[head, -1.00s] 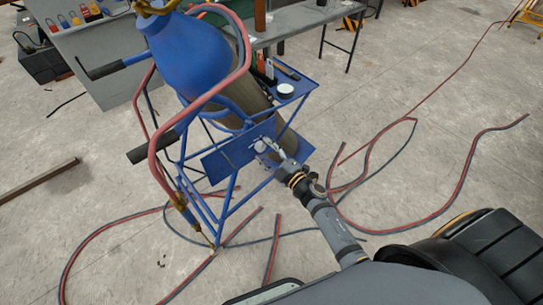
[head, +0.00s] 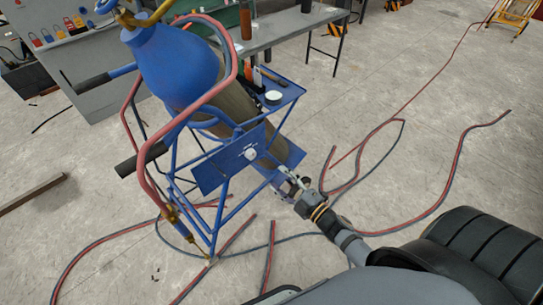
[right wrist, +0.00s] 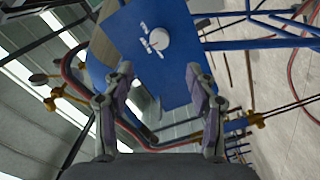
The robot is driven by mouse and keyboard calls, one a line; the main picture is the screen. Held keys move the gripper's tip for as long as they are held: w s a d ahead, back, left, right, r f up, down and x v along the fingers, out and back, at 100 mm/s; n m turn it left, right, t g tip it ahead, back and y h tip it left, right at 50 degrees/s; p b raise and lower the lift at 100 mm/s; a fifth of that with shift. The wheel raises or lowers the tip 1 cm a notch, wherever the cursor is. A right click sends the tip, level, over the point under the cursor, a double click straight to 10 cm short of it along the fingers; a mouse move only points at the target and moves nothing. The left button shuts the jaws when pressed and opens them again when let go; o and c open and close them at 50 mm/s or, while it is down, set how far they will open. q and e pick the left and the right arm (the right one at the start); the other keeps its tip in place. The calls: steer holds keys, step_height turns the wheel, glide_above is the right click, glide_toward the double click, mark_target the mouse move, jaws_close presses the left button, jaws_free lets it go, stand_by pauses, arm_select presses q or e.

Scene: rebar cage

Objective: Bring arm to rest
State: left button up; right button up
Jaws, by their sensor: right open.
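My right gripper (head: 287,184) is open and empty, low and to the right of the blue cart's panel. In the right wrist view its two fingers (right wrist: 160,88) stand wide apart with nothing between them. A round white knob (head: 251,154) sits on the blue panel (head: 215,170), and a gap separates it from the gripper. The knob (right wrist: 159,39) also shows ahead of the fingers in the right wrist view, with small white markings beside it. My left gripper is not in the head view.
The blue cart frame (head: 219,213) holds a blue-topped cylinder (head: 176,62) and a small tray (head: 289,94). Red and dark hoses (head: 437,211) lie on the floor to the right and in front. A grey table (head: 285,30) stands behind. Open concrete floor lies right.

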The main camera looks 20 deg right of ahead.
steer(key=s+d+f+m+g+h, duration=0.2)
steer(key=s+d+f+m+g, duration=0.15)
steer(key=f, duration=0.65)
steer(key=s+d+f+m+g+h, duration=0.2)
steer(key=s+d+f+m, duration=0.15)
steer(key=f, duration=0.65)
steer(key=s+d+f+m+g+h, duration=0.2)
steer(key=s+f+m+h, duration=0.15)
steer(key=f, duration=0.65)
steer(key=s+a+f+m+g, duration=0.1)
steer(key=s+f+m+g, duration=0.2)
steer(key=s, duration=0.4)
steer(key=s+f+g, duration=0.2)
steer(key=s+f, duration=0.4)
steer(key=s, duration=0.2)
steer(key=s+a+f+m+g, duration=0.1)
steer(key=s+f+m+g, duration=0.2)
steer(key=s, duration=0.4)
step_height(320, 180, up, 12)
steer(key=s+p, duration=0.1)
steer(key=p, duration=1.2)
steer(key=shift+s+n, duration=0.3)
steer(key=shift+n, duration=0.15)
steer(key=shift+f+y, duration=0.2)
steer(key=shift+y, duration=0.05)
